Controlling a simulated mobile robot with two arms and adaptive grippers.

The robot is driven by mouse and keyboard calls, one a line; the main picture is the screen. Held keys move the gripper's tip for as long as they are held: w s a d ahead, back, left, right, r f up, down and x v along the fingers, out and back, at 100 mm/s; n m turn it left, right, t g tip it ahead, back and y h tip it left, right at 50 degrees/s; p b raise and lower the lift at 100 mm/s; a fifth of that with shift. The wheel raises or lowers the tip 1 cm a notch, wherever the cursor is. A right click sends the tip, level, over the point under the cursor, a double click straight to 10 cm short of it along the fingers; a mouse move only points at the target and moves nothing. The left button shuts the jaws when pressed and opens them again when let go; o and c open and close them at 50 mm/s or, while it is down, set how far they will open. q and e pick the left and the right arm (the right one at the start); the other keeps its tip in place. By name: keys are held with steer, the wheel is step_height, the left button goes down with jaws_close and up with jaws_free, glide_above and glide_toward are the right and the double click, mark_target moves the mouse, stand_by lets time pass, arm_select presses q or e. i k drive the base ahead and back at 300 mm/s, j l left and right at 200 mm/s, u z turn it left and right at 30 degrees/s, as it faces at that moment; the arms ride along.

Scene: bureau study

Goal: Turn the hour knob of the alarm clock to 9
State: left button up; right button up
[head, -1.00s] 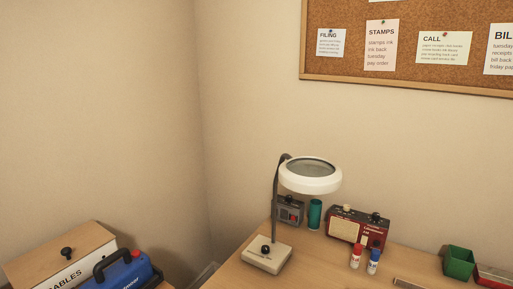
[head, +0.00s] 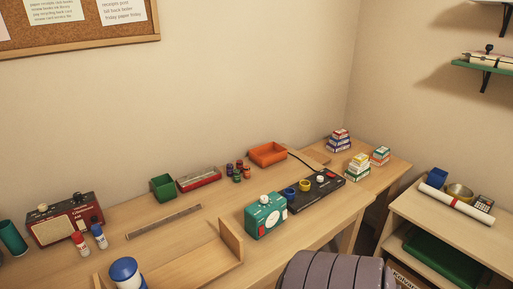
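No thing in view can be named with certainty as the alarm clock. A teal box (head: 265,216) with a pale knob on top and a light front panel stands on the desk right of the middle. A red device (head: 65,219) with a cream front and two knobs on top stands at the left of the desk. Any hour markings are too small to read. Neither of my grippers is in view.
The desk (head: 180,250) also holds a black panel (head: 318,191), a green bin (head: 163,187), a red tray (head: 199,179), an orange tray (head: 268,153) and a blue-lidded jar (head: 124,272). A dark ribbed shape (head: 335,274) blocks the front. A low shelf (head: 418,215) stands right.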

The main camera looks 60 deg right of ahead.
mark_target(264, 198)
steer(key=z, duration=2.15)
